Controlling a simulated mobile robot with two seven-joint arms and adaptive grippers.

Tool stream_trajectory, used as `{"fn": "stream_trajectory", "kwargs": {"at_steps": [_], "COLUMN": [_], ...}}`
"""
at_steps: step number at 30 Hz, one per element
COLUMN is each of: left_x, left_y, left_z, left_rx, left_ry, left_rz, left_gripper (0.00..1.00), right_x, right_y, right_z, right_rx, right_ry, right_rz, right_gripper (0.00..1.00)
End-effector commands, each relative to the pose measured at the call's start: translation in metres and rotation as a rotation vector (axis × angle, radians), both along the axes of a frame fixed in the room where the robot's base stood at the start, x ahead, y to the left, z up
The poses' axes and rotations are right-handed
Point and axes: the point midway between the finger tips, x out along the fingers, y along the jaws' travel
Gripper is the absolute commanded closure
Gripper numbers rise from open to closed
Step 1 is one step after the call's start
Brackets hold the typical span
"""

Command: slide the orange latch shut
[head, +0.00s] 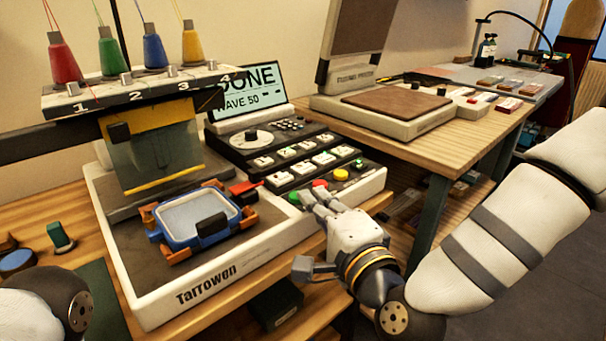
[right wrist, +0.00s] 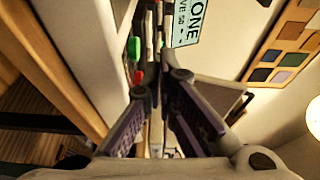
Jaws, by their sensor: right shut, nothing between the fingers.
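A blue hoop frame (head: 178,243) with a pale inner panel (head: 192,212) lies on the dark bed of the white Tarrowen machine (head: 130,300). Orange pieces sit around its corners, one at the right (head: 250,216); I cannot tell which is the latch or how it stands. A red lever (head: 244,188) lies just beyond the frame's right corner. My right gripper (head: 312,196) is shut and empty, close to the machine's front right edge by the coloured buttons, right of the hoop. Its fingers also show in the right wrist view (right wrist: 162,85). My left gripper is out of view.
The control panel (head: 290,150) has several keys and red, yellow and green buttons (head: 341,174). Thread cones (head: 110,52) stand on the numbered rack above the hoop. A heat press (head: 395,110) stands on the bench at right. A green spool (head: 60,236) is at left.

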Motion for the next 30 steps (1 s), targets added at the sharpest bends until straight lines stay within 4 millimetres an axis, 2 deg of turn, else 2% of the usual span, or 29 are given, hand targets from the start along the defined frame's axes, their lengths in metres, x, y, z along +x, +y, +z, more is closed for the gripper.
{"fn": "stream_trajectory", "kwargs": {"at_steps": [4,14,17,28,30], "left_x": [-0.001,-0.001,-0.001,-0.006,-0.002], "left_y": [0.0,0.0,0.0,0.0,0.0], "left_z": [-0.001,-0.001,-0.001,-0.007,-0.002], "left_rx": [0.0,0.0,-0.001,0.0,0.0], "left_ry": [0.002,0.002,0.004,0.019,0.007], "left_rz": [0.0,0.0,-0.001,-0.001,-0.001], "left_gripper": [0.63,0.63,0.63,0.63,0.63], "right_x": [0.003,0.008,0.023,0.1,0.09], "right_y": [-0.001,0.001,0.006,0.029,0.041], "right_z": [0.009,0.008,0.008,0.006,0.009], "right_rx": [0.025,0.021,0.019,0.019,0.019], "right_ry": [-0.021,-0.018,-0.019,-0.016,-0.017], "right_rz": [-0.008,-0.007,-0.007,-0.006,-0.001], "right_gripper": [1.0,1.0,1.0,1.0,1.0]}}
